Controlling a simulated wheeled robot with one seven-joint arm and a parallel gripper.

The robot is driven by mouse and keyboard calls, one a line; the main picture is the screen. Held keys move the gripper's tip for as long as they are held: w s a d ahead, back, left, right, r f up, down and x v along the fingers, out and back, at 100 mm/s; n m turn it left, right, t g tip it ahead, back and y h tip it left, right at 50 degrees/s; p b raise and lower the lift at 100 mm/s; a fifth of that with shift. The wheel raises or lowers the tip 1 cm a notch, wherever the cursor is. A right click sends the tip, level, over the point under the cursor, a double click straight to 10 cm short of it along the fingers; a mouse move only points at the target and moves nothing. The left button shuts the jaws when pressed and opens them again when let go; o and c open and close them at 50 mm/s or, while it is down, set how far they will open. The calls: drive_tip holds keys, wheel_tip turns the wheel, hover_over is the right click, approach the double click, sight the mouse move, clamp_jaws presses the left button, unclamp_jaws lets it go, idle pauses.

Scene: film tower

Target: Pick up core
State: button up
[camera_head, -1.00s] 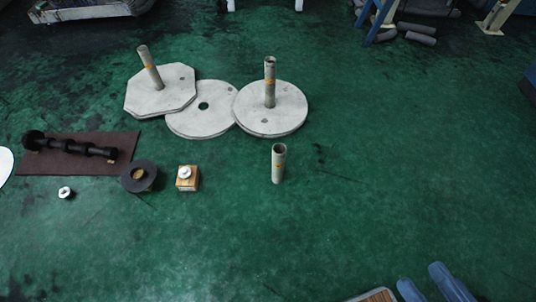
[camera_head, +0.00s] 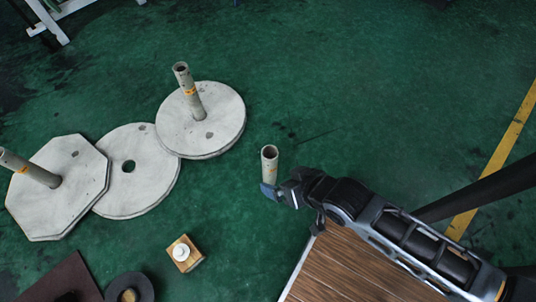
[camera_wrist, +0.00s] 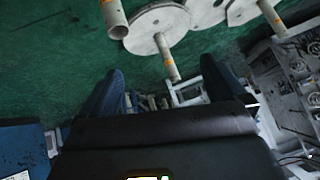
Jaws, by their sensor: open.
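A short grey tube (camera_head: 270,163) with an open top stands alone on the green floor; it looks like the core. My gripper (camera_head: 278,192) is at its lower right in the head view, overlapping its base there; I cannot tell whether they touch. In the wrist view the tube (camera_wrist: 113,18) is at the top edge, beyond the left finger and not between the fingers. My gripper (camera_wrist: 162,82) is open and empty, its two dark fingers spread wide.
A round plate (camera_head: 228,115) and an octagonal plate (camera_head: 75,155) each carry an upright tube; a holed disc (camera_head: 150,185) lies between them. A wooden block (camera_head: 176,246) with a white knob and a black ring (camera_head: 143,284) are at lower left.

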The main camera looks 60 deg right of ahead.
drive_tip(key=w+d+f+m+g+b, duration=0.2)
drive_tip(key=w+d+f+b, duration=0.15)
drive_tip(key=f, duration=0.25)
drive_tip(key=w+d+f+m+g+b, duration=0.1)
drive_tip(key=w+d+f+b, duration=0.1)
drive_tip(key=w+f, duration=0.35)
drive_tip(key=m+g+b, duration=0.4)
drive_tip(key=g+b, duration=0.1)
drive_tip(key=b, duration=0.4)
hover_over(270, 155)
drive_tip(key=s+a, duration=0.1)
drive_tip(key=a, duration=0.1)
drive_tip(key=shift+s+a+f, duration=0.1)
drive_tip(key=shift+f, duration=7.2)
drive_tip(key=shift+r, duration=0.1)
drive_tip(key=shift+c, duration=0.3)
drive_tip(key=c, duration=1.6)
drive_tip(key=shift+c, duration=0.4)
drive_tip(key=shift+r, duration=0.1)
